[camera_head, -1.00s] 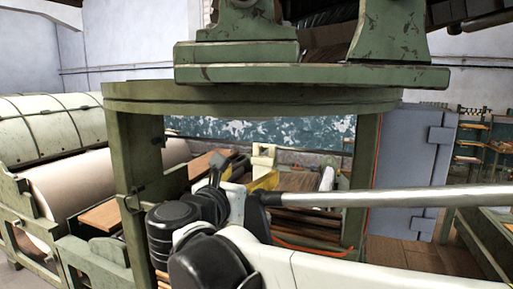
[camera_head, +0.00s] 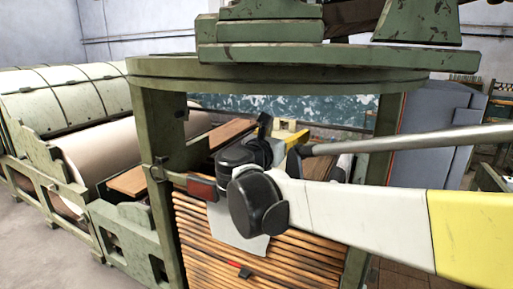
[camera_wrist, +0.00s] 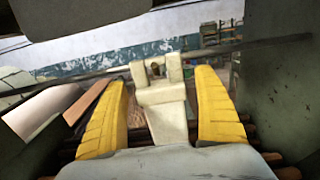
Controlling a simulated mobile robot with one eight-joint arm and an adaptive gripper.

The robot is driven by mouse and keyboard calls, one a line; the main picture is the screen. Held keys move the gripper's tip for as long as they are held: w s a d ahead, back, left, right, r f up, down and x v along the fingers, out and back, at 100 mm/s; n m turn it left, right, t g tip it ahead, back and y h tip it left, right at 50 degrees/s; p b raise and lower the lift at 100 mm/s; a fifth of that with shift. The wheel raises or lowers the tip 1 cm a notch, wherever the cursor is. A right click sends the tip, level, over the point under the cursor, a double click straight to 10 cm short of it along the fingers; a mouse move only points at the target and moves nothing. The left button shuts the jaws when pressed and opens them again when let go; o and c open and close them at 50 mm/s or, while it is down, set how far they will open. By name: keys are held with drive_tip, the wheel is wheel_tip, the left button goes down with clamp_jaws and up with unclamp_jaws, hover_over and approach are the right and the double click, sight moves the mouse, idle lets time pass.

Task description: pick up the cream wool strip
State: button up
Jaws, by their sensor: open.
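A pale, off-white flat piece (camera_head: 238,238) lies against the wooden slats in the head view, partly hidden by my arm's dark joint. It may be the cream wool strip, but I cannot tell for sure. My gripper (camera_wrist: 161,78) has its two yellow fingers spread apart, with nothing held between them. In the head view the fingers are largely hidden behind my arm, beyond the pale piece.
The slatted wooden apron (camera_head: 290,262) stands inside a green frame (camera_head: 162,135) with a heavy round top. A large cream roll (camera_head: 95,155) lies at left. A grey cabinet (camera_head: 432,125) stands at right. Dark green walls close in on both sides of my gripper.

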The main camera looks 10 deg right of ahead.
drive_tip(key=shift+s, duration=0.1)
drive_tip(key=c, duration=1.1)
drive_tip(key=shift+r, duration=0.1)
